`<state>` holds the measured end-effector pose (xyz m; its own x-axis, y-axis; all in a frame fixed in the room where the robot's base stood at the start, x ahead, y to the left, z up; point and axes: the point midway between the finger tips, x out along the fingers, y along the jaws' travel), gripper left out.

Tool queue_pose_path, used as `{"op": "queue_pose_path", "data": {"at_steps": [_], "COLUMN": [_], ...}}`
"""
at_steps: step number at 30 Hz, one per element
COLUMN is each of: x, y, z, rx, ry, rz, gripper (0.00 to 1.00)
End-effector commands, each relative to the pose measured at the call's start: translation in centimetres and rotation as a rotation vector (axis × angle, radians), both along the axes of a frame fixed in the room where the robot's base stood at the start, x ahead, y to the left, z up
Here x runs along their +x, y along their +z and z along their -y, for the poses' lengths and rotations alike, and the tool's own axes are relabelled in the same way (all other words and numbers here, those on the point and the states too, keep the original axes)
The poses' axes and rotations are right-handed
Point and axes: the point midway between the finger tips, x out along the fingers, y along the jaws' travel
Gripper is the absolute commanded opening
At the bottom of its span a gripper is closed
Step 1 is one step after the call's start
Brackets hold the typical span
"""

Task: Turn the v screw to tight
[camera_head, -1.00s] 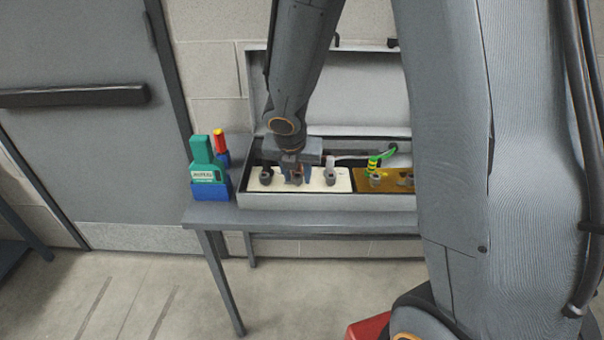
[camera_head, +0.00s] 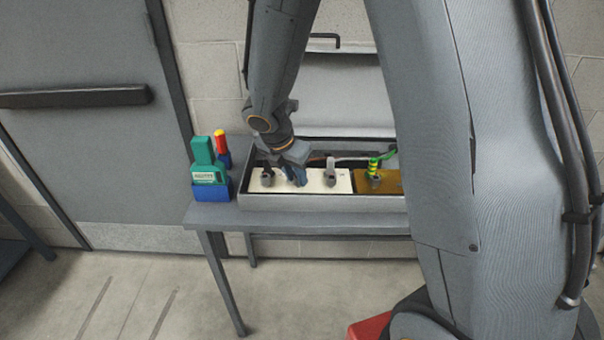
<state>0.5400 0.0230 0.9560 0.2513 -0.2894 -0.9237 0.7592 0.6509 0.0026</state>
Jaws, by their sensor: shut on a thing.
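An open grey box (camera_head: 330,200) on the table holds a white block (camera_head: 316,180) with a row of dark screws. My gripper (camera_head: 299,182) reaches down to the middle of this block, tilted, and is shut on the middle screw, which I take to be the v screw. The fingers hide that screw, so its height and turn cannot be seen. A left screw (camera_head: 267,178) and a right screw (camera_head: 330,178) stand apart on either side. Any letters on the block are too small to read.
A brass plate (camera_head: 389,187) to the right carries another screw (camera_head: 375,180) with a green-yellow wire (camera_head: 376,164). The raised lid (camera_head: 338,95) is behind. My arm hides the box's right end.

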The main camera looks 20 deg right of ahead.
Motion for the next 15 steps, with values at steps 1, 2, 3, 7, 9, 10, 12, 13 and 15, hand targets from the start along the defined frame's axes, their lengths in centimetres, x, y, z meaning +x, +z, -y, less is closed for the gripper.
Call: {"op": "queue_pose_path", "data": {"at_steps": [1,2,3,7,9,10,12,13,15], "x": [-0.4,-0.42,-0.39,-0.28,-0.23,-0.19,-0.16,-0.1,-0.07], "y": [-0.2,-0.22,-0.24,-0.24,-0.24,-0.25,-0.29,-0.27,-0.32], "z": [0.21,0.24,0.22,0.23,0.23,0.21,0.22,0.23,0.24], "rx": [-0.005,-0.006,-0.006,-0.006,-0.007,-0.006,-0.007,-0.007,-0.008], "ry": [-0.049,-0.079,-0.118,-0.244,-0.31,-0.339,-0.407,-0.435,-0.501], "rz": [-0.011,-0.012,-0.012,-0.013,-0.013,-0.012,-0.013,-0.013,-0.014], "gripper": [0.01,0.01,0.01,0.01,0.01,0.01,0.01,0.01,0.01]}}
